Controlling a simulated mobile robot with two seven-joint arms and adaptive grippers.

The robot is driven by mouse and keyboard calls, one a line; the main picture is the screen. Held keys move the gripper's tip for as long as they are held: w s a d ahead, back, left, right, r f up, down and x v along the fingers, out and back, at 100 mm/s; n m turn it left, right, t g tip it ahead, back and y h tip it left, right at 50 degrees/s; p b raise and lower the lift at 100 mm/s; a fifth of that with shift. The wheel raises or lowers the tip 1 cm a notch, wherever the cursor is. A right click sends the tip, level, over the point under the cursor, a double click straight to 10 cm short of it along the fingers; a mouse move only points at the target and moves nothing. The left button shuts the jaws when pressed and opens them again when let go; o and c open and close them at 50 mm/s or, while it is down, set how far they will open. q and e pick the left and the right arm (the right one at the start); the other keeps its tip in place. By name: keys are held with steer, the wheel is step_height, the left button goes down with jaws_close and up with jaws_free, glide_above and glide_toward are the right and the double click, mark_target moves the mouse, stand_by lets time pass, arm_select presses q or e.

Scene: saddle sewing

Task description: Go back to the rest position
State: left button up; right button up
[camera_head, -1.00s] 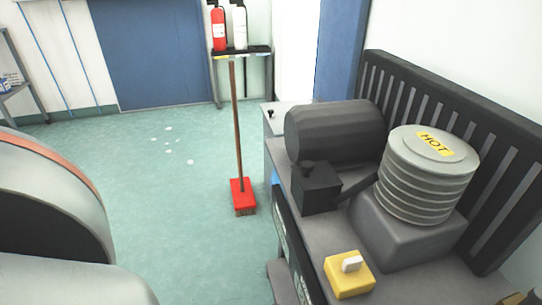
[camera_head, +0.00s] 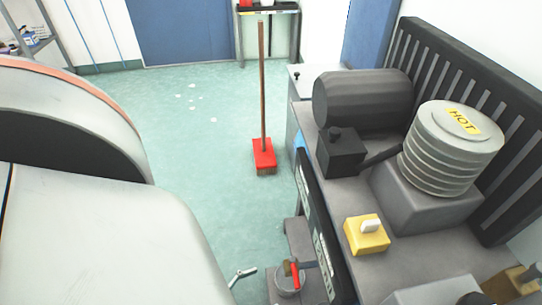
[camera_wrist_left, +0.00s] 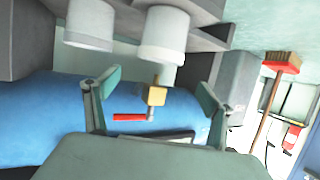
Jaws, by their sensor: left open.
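My left gripper (camera_wrist_left: 157,90) is open in the left wrist view, with its two fingers spread wide apart. Beyond the gap between them is a valve with a red handle (camera_wrist_left: 130,117) and a brass-coloured body (camera_wrist_left: 156,92). Nothing is seen gripped. In the head view, my pale left arm fills the lower left. A red-handled fitting (camera_head: 291,269) shows low in the middle, and a small grey piece beside it may be a fingertip; I cannot tell. My right gripper is not in either view.
A grey machine bench on the right carries a black cylinder (camera_head: 362,100), a ribbed drum marked HOT (camera_head: 450,150) and a yellow switch box (camera_head: 367,236).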

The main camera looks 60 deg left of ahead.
arm_select(q)
steer(key=shift+v, duration=0.9)
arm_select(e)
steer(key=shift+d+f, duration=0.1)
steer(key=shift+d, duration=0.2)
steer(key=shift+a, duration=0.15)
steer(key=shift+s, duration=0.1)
